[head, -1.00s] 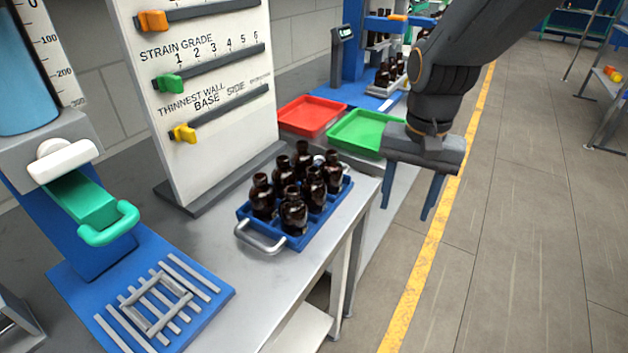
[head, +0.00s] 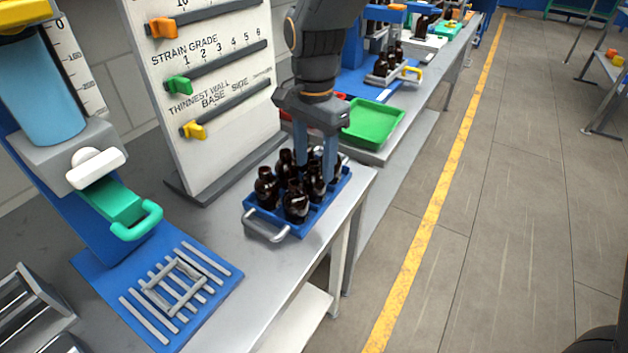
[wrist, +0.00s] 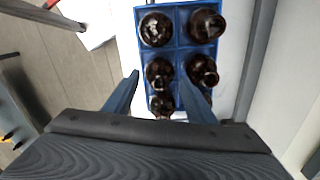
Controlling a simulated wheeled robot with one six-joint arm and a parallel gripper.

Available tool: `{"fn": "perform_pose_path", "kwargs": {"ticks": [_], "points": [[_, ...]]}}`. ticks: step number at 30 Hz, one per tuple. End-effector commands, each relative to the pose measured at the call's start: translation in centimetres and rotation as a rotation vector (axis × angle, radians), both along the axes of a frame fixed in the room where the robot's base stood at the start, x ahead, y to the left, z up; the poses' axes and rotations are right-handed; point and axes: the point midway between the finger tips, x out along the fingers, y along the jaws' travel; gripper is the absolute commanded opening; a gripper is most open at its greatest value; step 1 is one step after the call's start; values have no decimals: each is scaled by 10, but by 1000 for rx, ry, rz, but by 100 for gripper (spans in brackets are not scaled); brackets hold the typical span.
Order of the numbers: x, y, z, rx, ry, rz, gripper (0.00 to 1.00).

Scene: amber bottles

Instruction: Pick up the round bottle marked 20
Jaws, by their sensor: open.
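Several dark amber bottles stand upright in a blue divided crate (head: 250,207) with a metal handle, near the table's edge. The front bottles (head: 296,202) and (head: 266,188) are clear in the head view; the back ones are partly hidden by my gripper. No number 20 can be read on any bottle, so I cannot tell which is marked. My gripper (head: 315,170) points down over the back part of the crate, fingers apart. In the wrist view, my gripper (wrist: 160,82) has its fingers on either side of the near bottles (wrist: 160,73); contact cannot be told.
A white panel (head: 215,130) with coloured sliders stands behind the crate. A green tray (head: 373,124) and a mostly hidden red tray lie beyond. A blue rack plate (head: 215,305) with metal bars is at the front left. Bare grey tabletop (head: 265,290) lies in front.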

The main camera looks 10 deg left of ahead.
Motion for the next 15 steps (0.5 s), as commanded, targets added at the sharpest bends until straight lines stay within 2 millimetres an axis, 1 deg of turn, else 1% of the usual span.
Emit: {"fn": "perform_pose_path", "kwargs": {"ticks": [3,5,13,15], "points": [[-1,-1,-14,-2,3,0,51],[-1,-1,-18,-1,2,0,51],[0,-1,-21,0,0,1,51],[0,-1,-21,0,0,1,39]]}}
